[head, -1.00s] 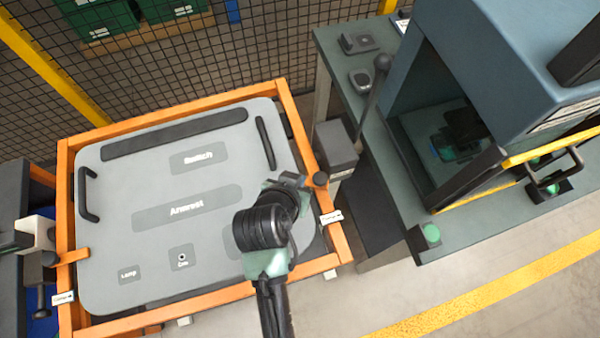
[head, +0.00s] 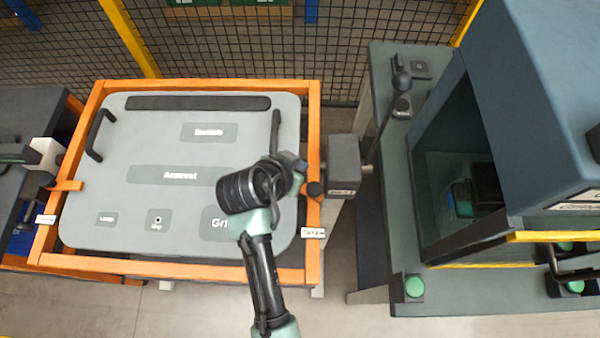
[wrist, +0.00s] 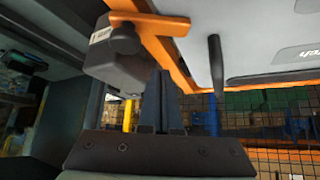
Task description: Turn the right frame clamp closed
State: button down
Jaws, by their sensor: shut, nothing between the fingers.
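The right frame clamp has a round black knob (head: 315,188) at the orange frame's right side, beside a grey box (head: 343,165). In the wrist view the knob (wrist: 125,40) shows at upper left, with an orange bar (wrist: 155,22) reaching from it towards the grey panel. In the head view my arm hides part of this area, so I cannot tell the bar's angle there. My gripper (head: 296,163) is just left of and above the knob, near the panel's right handle. In the wrist view its fingers (wrist: 162,98) are together and empty, apart from the knob.
The grey panel (head: 150,205) lies in the orange frame (head: 313,120). A black lever (head: 383,125) and a blue-grey machine (head: 540,100) stand to the right. Wire mesh (head: 350,45) closes the back.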

jog(key=x, duration=0.5)
jog(key=shift+w+d+f, duration=0.2)
jog(key=shift+f, duration=0.1)
jog(key=shift+s+a+f+p, duration=0.1)
jog(key=shift+s+p, duration=0.05)
jog(key=shift+p, duration=0.5)
jog(key=shift+s+a+f+p, duration=0.1)
jog(key=shift+s+a+p, duration=0.3)
jog(key=shift+s, duration=0.35)
jog(key=shift+s+a+p, duration=0.35)
jog(key=shift+s+p, duration=0.05)
jog(key=shift+s, duration=0.35)
jog(key=shift+s+a+n+y+p, duration=0.2)
jog(key=shift+n+y+p, duration=0.25)
jog(key=shift+n, duration=0.35)
jog(key=shift+s+a+n+t+y+p, duration=0.15)
jog(key=shift+s+n+t+y+p, duration=0.2)
jog(key=shift+n+y, duration=0.3)
jog(key=shift+s+a, duration=0.1)
jog(key=shift+s, duration=0.05)
jog(key=shift+s+a+f, duration=0.1)
jog(key=shift+s, duration=0.25)
